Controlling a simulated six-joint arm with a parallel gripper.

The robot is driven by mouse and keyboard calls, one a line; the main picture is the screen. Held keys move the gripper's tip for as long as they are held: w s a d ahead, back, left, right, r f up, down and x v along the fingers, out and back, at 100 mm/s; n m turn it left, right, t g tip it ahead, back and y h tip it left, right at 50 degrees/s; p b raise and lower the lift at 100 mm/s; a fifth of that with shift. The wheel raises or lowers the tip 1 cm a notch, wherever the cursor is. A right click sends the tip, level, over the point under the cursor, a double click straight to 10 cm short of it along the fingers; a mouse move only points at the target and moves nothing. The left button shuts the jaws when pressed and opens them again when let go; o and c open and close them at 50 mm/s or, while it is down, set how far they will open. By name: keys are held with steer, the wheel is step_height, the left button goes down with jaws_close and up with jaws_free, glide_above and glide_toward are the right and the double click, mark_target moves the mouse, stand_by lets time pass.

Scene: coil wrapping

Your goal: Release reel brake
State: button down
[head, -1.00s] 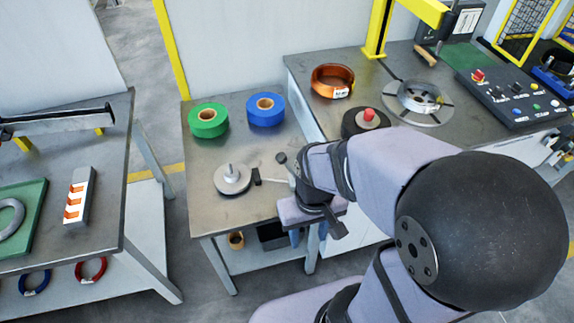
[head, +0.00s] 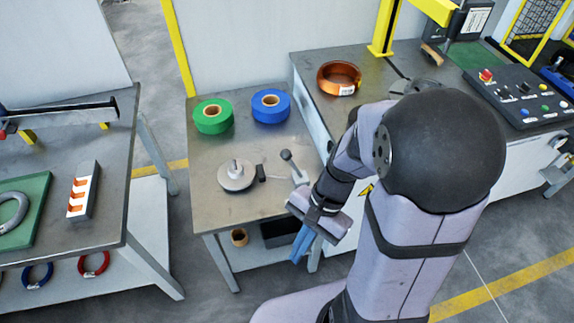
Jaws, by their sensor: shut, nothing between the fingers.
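The reel brake appears to be the lever with a round black knob (head: 286,155) and grey stem at the right edge of the small bench. A grey reel hub (head: 236,176) with an upright pin sits left of it, with a small black block (head: 261,172) at its side. My gripper (head: 316,215) is just in front of and right of the lever, over the bench's front right corner. It is shut and empty. It looks apart from the knob. The fingertips are hard to make out, and my wrist partly hides the lever's base.
A green roll (head: 212,116) and a blue roll (head: 270,106) stand at the back of the small bench (head: 200,205). A copper coil (head: 338,77) and a control panel (head: 515,95) are on the right bench. My arm covers much of that bench. The small bench's front left is clear.

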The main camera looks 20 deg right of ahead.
mark_target(294, 165)
steer(key=w+a+m+t+y, duration=0.25)
steer(key=w+m+y, duration=0.2)
steer(key=m, duration=0.65)
steer(key=w+d+m+t+b, duration=0.1)
steer(key=w+d+m+t, duration=0.4)
steer(key=m, duration=0.5)
steer(key=w+d+m+t+y+b, duration=0.1)
steer(key=w+d+m+t, duration=0.4)
steer(key=m, duration=0.5)
steer(key=w, duration=0.2)
steer(key=shift+w+f, duration=0.15)
steer(key=shift+w, duration=0.25)
steer(key=r+p+x, duration=0.1)
steer(key=p+x, duration=0.1)
steer(key=x, duration=0.8)
steer(key=shift+w+d+r+p, duration=0.2)
steer(key=shift+w+d, duration=0.1)
steer(key=shift+d, duration=0.25)
steer(key=shift+w+d+r+p, duration=0.1)
steer(key=shift+w+d+p, duration=0.15)
steer(key=shift+d, duration=0.25)
steer(key=shift+w+d+r+p, duration=0.1)
steer(key=shift+w+d+p, duration=0.05)
steer(key=shift+w+d, duration=0.35)
steer(key=shift+s+d+t+y, duration=0.1)
steer(key=shift+t+y, duration=0.15)
